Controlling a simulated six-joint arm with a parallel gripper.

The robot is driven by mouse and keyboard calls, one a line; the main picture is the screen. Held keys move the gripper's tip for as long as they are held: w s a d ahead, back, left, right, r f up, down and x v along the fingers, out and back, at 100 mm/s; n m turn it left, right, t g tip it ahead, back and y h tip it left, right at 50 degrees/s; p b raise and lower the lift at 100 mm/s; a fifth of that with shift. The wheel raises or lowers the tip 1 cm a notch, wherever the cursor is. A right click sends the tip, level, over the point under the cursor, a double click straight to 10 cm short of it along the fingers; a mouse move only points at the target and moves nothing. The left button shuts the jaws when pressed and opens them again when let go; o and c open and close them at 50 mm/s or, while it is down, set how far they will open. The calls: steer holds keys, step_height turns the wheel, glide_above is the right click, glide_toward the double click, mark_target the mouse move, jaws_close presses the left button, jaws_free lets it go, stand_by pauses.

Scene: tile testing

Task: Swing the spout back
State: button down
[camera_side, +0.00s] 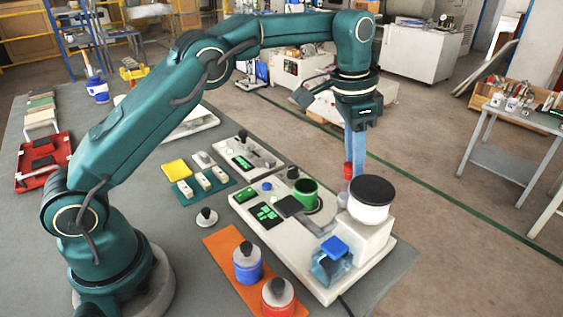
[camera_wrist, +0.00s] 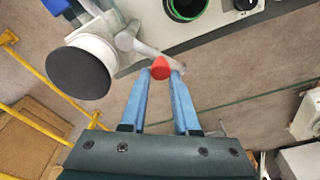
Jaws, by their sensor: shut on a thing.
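The spout (camera_wrist: 143,48) is a pale grey tube in the wrist view, running from beside the round white container with a black lid (camera_wrist: 82,68) to between my fingers. A red knob (camera_wrist: 160,68) sits near its outer end. My gripper (camera_wrist: 162,75) has its two blue fingers on either side of this knob, shut on it. In the side view my gripper (camera_side: 355,168) points down at the red knob (camera_side: 347,171), behind the black-lidded white container (camera_side: 369,213). The spout's outer end is away from the green cup (camera_side: 305,194), past the machine's edge; much of the spout is hidden in the side view.
The white machine base (camera_side: 330,292) carries the green cup, dark buttons and a clear blue-lidded box (camera_side: 332,260). An orange mat (camera_side: 225,245) with blue and red pots lies in front. A teal tray (camera_side: 203,187) with small blocks is to the left.

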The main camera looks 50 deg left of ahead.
steer(key=shift+d, duration=0.2)
steer(key=shift+w+d, duration=0.25)
steer(key=shift+d, duration=0.4)
steer(key=c, duration=0.6)
jaws_free()
steer(key=shift+c, duration=0.2)
steer(key=shift+a, duration=0.1)
